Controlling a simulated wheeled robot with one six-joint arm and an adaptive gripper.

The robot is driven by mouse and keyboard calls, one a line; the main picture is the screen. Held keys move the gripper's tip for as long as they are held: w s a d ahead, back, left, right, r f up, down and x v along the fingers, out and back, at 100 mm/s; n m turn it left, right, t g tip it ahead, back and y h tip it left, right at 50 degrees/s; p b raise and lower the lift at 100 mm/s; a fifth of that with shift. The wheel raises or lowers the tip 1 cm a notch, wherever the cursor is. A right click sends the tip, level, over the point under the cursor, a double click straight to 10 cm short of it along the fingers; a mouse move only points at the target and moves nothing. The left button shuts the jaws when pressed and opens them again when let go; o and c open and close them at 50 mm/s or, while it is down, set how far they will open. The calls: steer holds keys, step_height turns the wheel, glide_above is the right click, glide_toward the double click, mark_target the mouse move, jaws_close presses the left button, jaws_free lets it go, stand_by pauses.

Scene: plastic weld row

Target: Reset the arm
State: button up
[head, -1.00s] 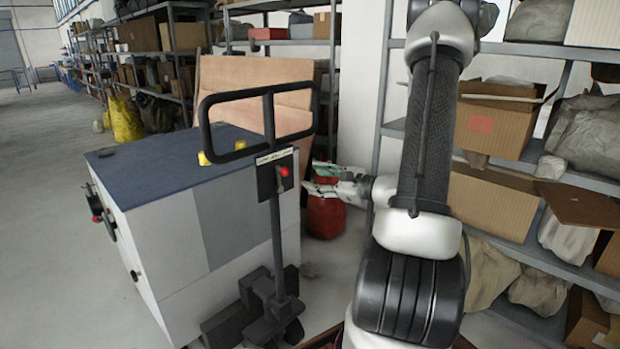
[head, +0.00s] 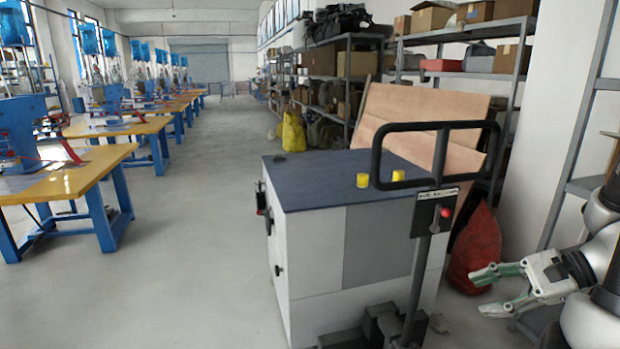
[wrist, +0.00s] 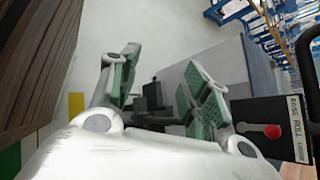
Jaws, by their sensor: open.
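My gripper (head: 492,290) is at the lower right of the head view, beside the lift's handle post, with its two green-padded fingers spread apart and nothing between them. It also shows in the wrist view (wrist: 160,92), open and empty. Part of my arm shows at the right edge of the head view.
A grey cabinet (head: 318,255) with a dark top bears two yellow knobs. A black handle (head: 428,184) with a red knob stands before it. A red sack (head: 475,250) lies behind my gripper. Shelves (head: 455,70) line the right. Yellow-topped workbenches (head: 75,180) stand left; the aisle (head: 190,250) is clear.

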steer(key=s+d+r+n+g+h, duration=0.4)
steer(key=s+r+n+h, duration=0.25)
steer(key=n, duration=0.35)
steer(key=a+r+n+t+h, duration=0.3)
steer(key=r+n, duration=0.3)
steer(key=r, duration=0.3)
steer(key=shift+w+r+n+t+h, duration=0.3)
steer(key=shift+w+r+t+h, duration=0.1)
steer(key=shift+t, duration=0.2)
steer(key=shift+a, duration=0.1)
stand_by(0.5)
